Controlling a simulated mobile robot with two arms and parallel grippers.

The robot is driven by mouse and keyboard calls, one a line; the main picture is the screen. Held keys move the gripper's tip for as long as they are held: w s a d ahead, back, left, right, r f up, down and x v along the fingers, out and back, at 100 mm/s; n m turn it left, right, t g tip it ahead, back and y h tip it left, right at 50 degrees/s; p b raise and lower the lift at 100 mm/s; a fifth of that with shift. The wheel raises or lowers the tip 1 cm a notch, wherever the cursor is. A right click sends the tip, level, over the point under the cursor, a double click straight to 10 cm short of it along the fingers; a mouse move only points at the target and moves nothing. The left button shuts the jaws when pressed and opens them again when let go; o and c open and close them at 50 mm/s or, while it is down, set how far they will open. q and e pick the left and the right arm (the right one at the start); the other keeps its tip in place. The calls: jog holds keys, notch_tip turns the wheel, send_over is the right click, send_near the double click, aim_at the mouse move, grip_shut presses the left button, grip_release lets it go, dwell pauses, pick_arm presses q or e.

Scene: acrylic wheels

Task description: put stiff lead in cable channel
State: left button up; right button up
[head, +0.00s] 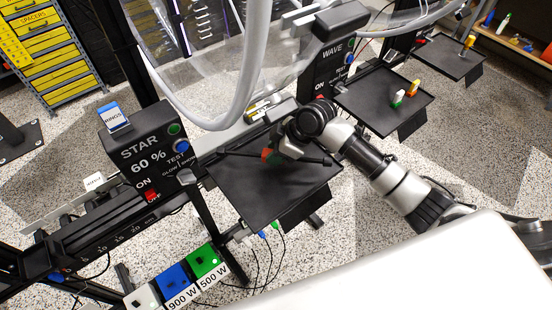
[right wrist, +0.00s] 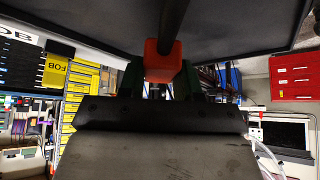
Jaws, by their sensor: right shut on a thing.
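My right gripper (head: 274,156) is above the black tray (head: 255,200) in the middle of the head view. In the right wrist view its dark fingers (right wrist: 160,82) are shut on the orange-red end piece (right wrist: 163,62) of a stiff lead. The lead's black rod (right wrist: 174,22) runs away from that piece toward the top of the wrist view. In the head view a thin black rod (head: 240,154) shows beside the gripper, over the tray; whether it touches the tray I cannot tell. I cannot clearly make out which part is the cable channel. My left gripper is not in view.
The STAR box (head: 150,150) stands left of the tray, and the WAVE box (head: 330,60) behind it. A second tray (head: 375,100) holds small green-and-white and yellow pieces. A thick grey hose (head: 240,90) arcs behind. Blue and green units (head: 172,280) sit at front left.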

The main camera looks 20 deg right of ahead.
notch_tip(320, 180, down, 4)
jog(key=shift+r, duration=0.25)
jog(key=shift+f, duration=0.2)
jog(key=shift+f, duration=0.1)
jog(key=o, duration=1)
